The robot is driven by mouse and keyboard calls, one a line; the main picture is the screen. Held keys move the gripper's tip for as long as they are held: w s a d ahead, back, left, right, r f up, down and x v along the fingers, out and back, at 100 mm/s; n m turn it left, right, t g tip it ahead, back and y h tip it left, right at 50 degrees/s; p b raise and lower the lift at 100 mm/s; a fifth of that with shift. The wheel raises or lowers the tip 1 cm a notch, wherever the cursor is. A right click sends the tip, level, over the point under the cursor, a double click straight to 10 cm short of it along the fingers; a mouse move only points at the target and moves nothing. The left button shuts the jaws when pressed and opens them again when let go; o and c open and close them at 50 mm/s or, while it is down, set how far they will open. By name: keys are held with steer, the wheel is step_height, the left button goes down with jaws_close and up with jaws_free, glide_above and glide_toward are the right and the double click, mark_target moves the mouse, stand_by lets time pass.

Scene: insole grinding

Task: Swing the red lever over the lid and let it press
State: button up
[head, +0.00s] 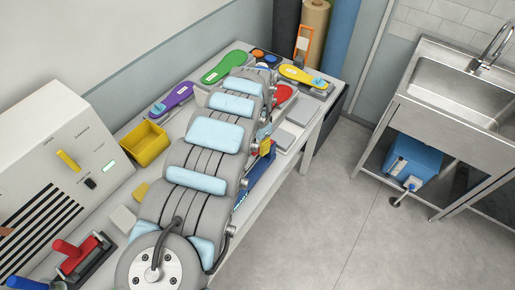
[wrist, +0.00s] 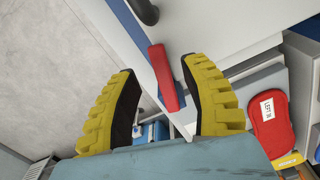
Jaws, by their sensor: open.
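In the wrist view my gripper (wrist: 165,78) is open, its two yellow ribbed fingers apart. A red lever (wrist: 163,77) shows between the fingers, nearer the right one. I cannot tell whether it touches that finger. In the head view a yellow fingertip (head: 265,146) peeks out at the table's right edge. My arm hides most of this spot.
A red insole (wrist: 270,118) lies to the right in the wrist view. In the head view, green (head: 226,66), purple (head: 172,99) and yellow (head: 303,76) insoles, a yellow bin (head: 144,143) and a red-handled device (head: 75,254) stand around my arm. Open floor (head: 320,215) lies right, before the sink (head: 462,82).

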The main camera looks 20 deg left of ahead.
steer(key=shift+f, duration=1.15)
jaws_close()
